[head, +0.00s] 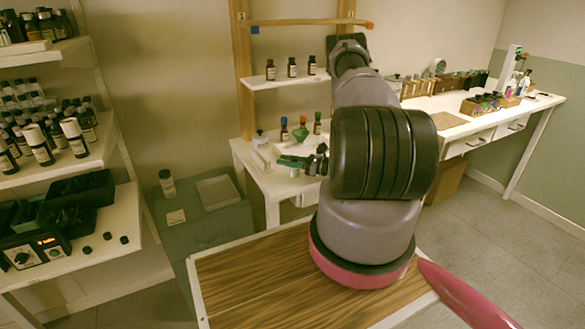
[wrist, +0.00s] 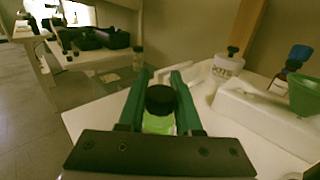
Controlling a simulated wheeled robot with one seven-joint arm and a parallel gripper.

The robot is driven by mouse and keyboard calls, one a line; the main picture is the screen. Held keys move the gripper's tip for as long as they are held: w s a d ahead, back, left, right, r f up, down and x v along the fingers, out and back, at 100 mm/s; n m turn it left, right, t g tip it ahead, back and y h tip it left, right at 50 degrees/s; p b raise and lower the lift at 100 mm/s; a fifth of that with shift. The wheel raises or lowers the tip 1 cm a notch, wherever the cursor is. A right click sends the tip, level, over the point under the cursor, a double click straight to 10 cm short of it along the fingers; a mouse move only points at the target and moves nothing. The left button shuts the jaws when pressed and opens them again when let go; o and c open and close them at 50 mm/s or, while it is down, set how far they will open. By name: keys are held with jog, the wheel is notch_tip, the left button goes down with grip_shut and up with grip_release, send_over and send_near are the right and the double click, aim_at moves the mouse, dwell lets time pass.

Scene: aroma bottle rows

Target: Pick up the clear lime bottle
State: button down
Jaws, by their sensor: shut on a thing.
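The clear lime bottle (wrist: 157,124), with a black cap and bright yellow-green contents, sits between the two green fingers of my gripper (wrist: 160,80) in the wrist view. The fingers are shut on it, one on each side. Its lower part is hidden behind the dark gripper body. In the head view my gripper (head: 296,161) is over the small white table, with my arm covering much of that area. I cannot tell whether the bottle's base touches the table.
A green funnel (wrist: 303,94), a white block (wrist: 262,108) and a white labelled jar (wrist: 228,66) stand right of my gripper. Small bottles with blue, green and orange caps (head: 303,131) stand behind. A shelf (head: 285,82) with 3 brown bottles hangs above. Crowded shelving (head: 75,165) is at left.

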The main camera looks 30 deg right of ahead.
jog(key=shift+s+f, duration=0.1)
notch_tip(320, 180, up, 16)
dwell(0.7)
jog(key=c, duration=1.3)
grip_release()
grip_shut()
notch_tip(320, 180, up, 6)
jog(key=r, duration=0.1)
notch_tip(320, 180, down, 7)
